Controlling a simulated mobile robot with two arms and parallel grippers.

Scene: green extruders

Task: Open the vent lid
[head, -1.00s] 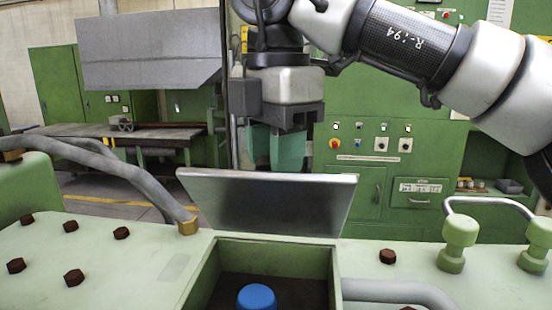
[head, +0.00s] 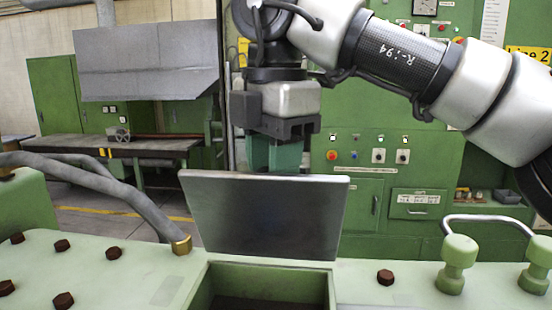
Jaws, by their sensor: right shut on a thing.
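The vent lid (head: 264,215) is a flat grey metal plate, standing raised and tilted at the back edge of the square green vent opening (head: 195,287). The opening shows uncovered in front of it, and its lower part is cut off by the frame's bottom edge. My right gripper (head: 274,168) points down directly behind the lid's top edge. Its teal fingers are close together, and their tips are hidden behind the lid. I cannot see what lies between them. My left gripper is not in view.
Brown bolts (head: 62,246) dot the green machine top. A grey hose with a brass fitting (head: 181,245) stands left of the lid. Green knobs (head: 456,262) and a curved handle are at the right. A control cabinet (head: 388,185) stands behind.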

